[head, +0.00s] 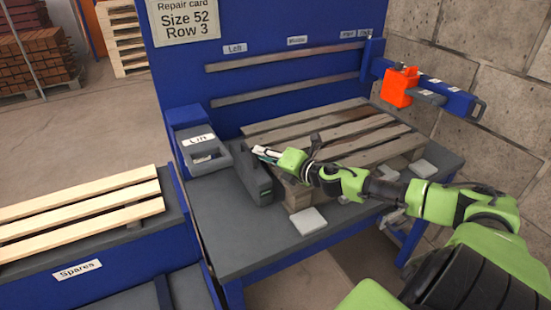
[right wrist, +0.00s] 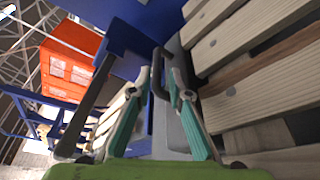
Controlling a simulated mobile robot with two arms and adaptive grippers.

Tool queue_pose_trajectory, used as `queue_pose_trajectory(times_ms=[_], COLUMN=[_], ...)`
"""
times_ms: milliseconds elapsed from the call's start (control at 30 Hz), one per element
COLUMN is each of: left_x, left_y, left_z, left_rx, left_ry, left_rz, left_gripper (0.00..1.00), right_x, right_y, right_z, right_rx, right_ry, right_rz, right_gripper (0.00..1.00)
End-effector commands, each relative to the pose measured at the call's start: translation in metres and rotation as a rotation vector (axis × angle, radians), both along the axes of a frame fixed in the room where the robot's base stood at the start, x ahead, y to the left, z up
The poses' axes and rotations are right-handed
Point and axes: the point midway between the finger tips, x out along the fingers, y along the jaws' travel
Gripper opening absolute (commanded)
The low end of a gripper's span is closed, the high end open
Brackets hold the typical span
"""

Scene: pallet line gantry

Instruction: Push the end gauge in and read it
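The dark grey device (head: 258,186) at the left end of the pallet looks like the end gauge. It has a small green patch low on its front, too small to read. My right gripper (head: 264,152) is at its upper part, the arm reaching in from the right across the pallet. In the right wrist view, a dark looped handle (right wrist: 157,73) stands between the two teal fingertips, which are apart. Contact with the bar is not clear. The wooden pallet (head: 335,134) lies on the grey bench. My left gripper is not in view.
A grey "Lift" unit (head: 205,153) stands on the bench's left. An orange block (head: 400,87) sits on a blue arm at the back right. A light pad (head: 310,221) lies at the front. Spare planks (head: 85,210) lie at left. The bench's (head: 235,245) front left is clear.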

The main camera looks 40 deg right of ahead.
Motion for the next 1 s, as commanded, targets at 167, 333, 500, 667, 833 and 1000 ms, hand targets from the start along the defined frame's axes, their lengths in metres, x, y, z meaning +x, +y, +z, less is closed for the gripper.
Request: queue_pose_trajectory(times_ms=[167, 333, 500, 667, 833, 1000], left_x=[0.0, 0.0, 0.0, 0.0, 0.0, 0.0], left_y=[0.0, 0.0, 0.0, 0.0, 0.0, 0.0], left_z=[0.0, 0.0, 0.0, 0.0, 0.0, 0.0], left_rx=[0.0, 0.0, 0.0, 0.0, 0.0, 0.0], left_ry=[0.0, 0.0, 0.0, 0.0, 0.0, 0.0], left_rz=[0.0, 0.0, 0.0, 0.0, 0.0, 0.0], left_gripper=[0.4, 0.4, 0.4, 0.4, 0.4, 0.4], right_x=[-0.015, -0.028, -0.039, -0.045, -0.048, -0.048], right_y=[-0.002, -0.002, -0.003, -0.004, -0.005, -0.005], right_z=[0.001, 0.004, 0.007, 0.009, 0.01, 0.011], right_rx=[0.0, -0.001, 0.001, 0.001, 0.0, -0.001], right_ry=[0.003, 0.003, 0.002, 0.002, 0.0, -0.001], right_rz=[-0.001, 0.0, -0.001, -0.001, -0.001, -0.001], right_gripper=[0.18, 0.18, 0.18, 0.18, 0.18, 0.18])
